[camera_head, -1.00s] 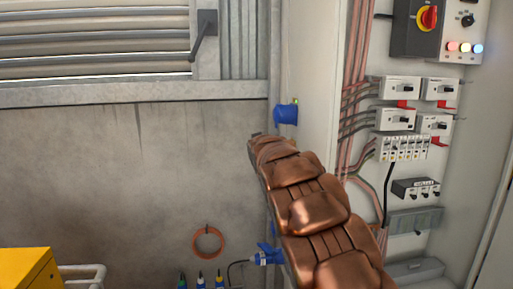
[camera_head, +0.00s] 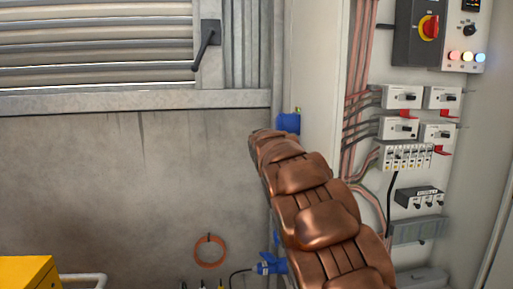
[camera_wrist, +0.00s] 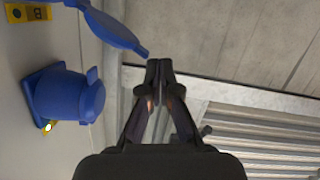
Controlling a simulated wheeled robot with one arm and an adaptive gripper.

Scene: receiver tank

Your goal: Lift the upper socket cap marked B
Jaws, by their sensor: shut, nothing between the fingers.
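The upper blue socket (camera_head: 289,123) is on the side of the pale cabinet, its lower part covered by my copper arm. In the wrist view the blue socket body (camera_wrist: 58,97) stands out from the wall at left, with its cap (camera_wrist: 93,96) seen edge-on, seemingly closed over the end. A yellow label marked B (camera_wrist: 37,13) is at the top left. My gripper (camera_wrist: 159,68) is shut and empty, to the right of the cap and apart from it. Its fingers are hidden in the head view.
A raised blue flap (camera_wrist: 118,32) lies between the label and my fingertips; its base is cut off. A lower blue plug (camera_head: 270,264) with a dark cable is below. A cabinet edge (camera_head: 318,80), breakers (camera_head: 402,97) and a louvre (camera_head: 95,45) surround the arm.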

